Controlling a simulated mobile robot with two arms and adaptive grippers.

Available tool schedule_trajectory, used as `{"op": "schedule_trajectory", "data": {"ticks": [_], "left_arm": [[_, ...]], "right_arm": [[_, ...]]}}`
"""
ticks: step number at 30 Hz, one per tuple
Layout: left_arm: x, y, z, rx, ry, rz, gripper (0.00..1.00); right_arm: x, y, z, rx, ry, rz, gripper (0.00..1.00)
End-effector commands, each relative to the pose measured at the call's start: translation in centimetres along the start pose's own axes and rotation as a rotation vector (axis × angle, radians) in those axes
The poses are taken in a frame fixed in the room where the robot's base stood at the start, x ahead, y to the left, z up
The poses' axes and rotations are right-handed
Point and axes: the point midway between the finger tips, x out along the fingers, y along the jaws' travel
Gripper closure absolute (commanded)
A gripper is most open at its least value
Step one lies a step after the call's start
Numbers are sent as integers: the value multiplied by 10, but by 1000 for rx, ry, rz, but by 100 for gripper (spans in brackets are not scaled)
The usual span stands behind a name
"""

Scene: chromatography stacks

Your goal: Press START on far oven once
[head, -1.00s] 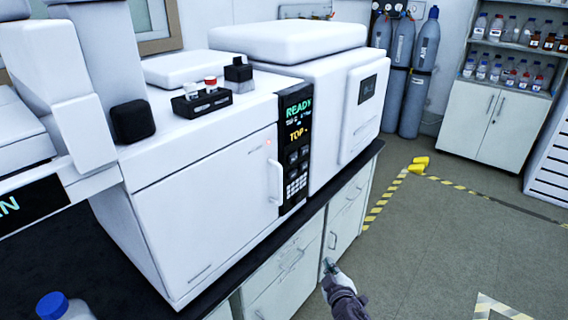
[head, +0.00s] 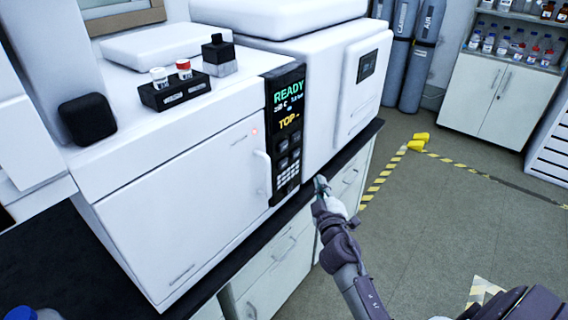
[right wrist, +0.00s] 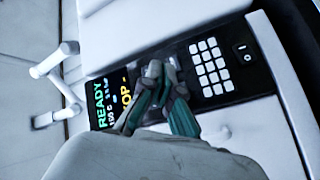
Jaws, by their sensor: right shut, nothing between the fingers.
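The white oven (head: 185,215) stands on the dark bench, with a tall black control panel (head: 286,130) at its right front edge. The panel's screen (head: 289,98) reads READY in green and TOP in yellow, with dark buttons and a white keypad below. My right gripper (head: 320,184) is shut and empty, in front of the bench just right of the panel's lower end. In the right wrist view the shut fingers (right wrist: 155,78) overlap the panel between the screen and the keypad (right wrist: 209,67); contact cannot be told. Part of the button area is hidden there. My left gripper is not in view.
A white handle (head: 262,172) sticks out beside the panel. A black vial rack (head: 175,94) stands on the oven top. Another white instrument (head: 320,75) adjoins on the right.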

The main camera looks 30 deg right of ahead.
Motion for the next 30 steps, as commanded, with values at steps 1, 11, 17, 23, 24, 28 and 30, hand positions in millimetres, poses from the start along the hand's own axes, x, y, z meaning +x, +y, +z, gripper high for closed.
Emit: {"op": "schedule_trajectory", "data": {"ticks": [1,11,17,23,24,28,30], "left_arm": [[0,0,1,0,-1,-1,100],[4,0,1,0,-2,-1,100],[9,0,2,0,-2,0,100],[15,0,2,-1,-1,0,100],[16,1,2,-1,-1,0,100],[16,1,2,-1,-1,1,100],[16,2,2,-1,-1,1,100]], "right_arm": [[1,-1,-1,0,0,0,100],[27,-20,-20,2,2,0,100],[46,-35,-32,2,0,0,100],[58,-43,-41,1,0,0,100],[59,-44,-42,1,0,0,100],[61,-45,-44,1,0,0,100],[61,-45,-44,0,0,-1,100]]}}
